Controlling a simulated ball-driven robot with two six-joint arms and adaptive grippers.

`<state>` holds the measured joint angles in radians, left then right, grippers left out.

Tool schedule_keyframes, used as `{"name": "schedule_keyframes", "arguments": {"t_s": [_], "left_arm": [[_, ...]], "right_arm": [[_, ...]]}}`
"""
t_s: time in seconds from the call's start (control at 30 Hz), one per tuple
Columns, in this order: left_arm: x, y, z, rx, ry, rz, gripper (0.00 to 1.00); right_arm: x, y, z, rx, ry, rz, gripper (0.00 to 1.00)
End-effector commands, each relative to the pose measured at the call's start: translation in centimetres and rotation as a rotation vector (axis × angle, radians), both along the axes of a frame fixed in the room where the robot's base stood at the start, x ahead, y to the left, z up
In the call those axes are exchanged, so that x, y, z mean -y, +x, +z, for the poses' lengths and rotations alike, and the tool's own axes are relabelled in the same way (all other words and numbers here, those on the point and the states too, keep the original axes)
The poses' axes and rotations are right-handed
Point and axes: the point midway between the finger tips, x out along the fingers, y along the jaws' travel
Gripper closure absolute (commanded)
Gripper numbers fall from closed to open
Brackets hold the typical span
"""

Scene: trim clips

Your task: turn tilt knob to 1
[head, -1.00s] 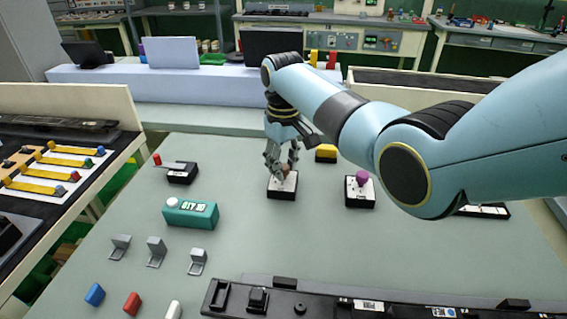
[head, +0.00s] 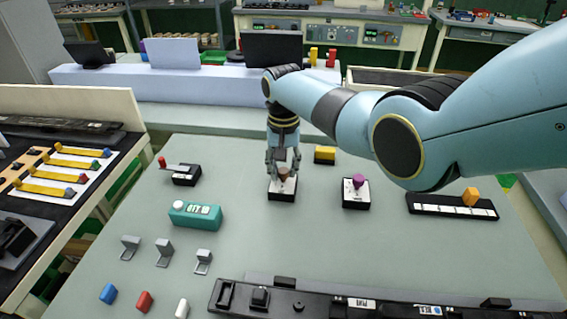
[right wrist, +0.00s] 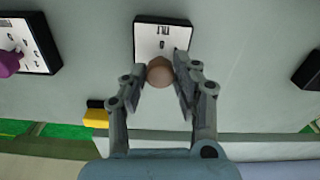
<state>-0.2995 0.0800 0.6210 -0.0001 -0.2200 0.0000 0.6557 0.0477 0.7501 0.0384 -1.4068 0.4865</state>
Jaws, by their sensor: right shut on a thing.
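The tilt knob (right wrist: 160,72) is a round brown knob on a white-faced box with a black rim, the tilt box (head: 282,195), in the middle of the table. The word TILT shows upside down on the face (right wrist: 162,36) in the right wrist view. My right gripper (head: 283,172) points down over the box and is shut on the knob, with one finger on each side of it. The fingers also show in the right wrist view (right wrist: 160,80). The knob's pointer and most scale marks are too small or hidden to read. My left gripper is not in view.
A box with a purple knob (head: 358,183) stands to the right, and a slider strip with an orange handle (head: 470,197) lies beyond it. A yellow block (head: 325,154) is behind. A teal counter (head: 195,214) and a red-handled switch (head: 185,175) are at left.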

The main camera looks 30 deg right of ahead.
Motion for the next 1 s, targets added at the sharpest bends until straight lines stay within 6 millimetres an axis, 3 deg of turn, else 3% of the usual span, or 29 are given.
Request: {"name": "schedule_keyframes", "arguments": {"t_s": [0.3,0.83,0.87,1.0], "left_arm": [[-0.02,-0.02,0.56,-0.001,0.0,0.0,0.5],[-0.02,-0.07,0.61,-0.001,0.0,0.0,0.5],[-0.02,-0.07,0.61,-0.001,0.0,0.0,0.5],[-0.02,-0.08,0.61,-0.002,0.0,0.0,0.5]], "right_arm": [[-0.01,0.12,0.13,0.004,0.0,-0.119,1.0],[0.0,0.16,0.1,0.004,0.0,-0.141,1.0],[0.0,0.16,0.11,0.005,0.0,-0.14,0.68],[0.0,0.13,0.08,0.004,0.0,-0.14,0.5]]}}
